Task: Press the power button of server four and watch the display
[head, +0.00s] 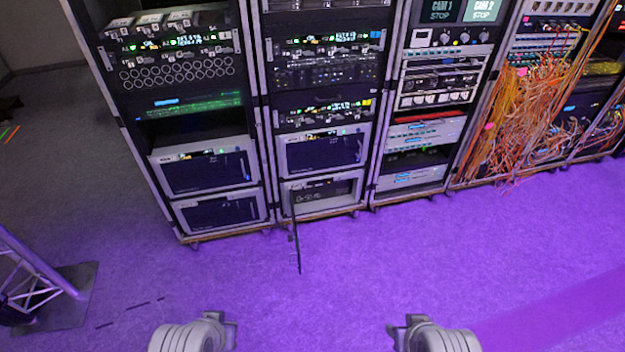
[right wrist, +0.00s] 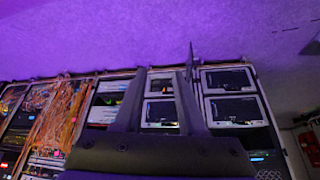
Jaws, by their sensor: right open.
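Several grey-framed server boxes sit low in the two left racks. The left rack has an upper box (head: 205,172) and a lower box (head: 220,211); the second rack has an upper box (head: 323,151) and a lower box (head: 325,192). The lower box of the second rack has its dark front door (head: 296,245) swung open toward me. Their number labels are too small to read, and no power button can be made out. My left gripper (head: 230,329) and right gripper (head: 395,331) are at the bottom of the head view, far from the racks. The right gripper's fingers (right wrist: 158,78) are apart and empty.
The open door sticks out over the purple floor (head: 400,260), which is clear before the racks. Orange cables (head: 525,110) hang from the right rack. A truss foot (head: 45,295) stands at the lower left. A third rack (head: 410,178) stands right of the servers.

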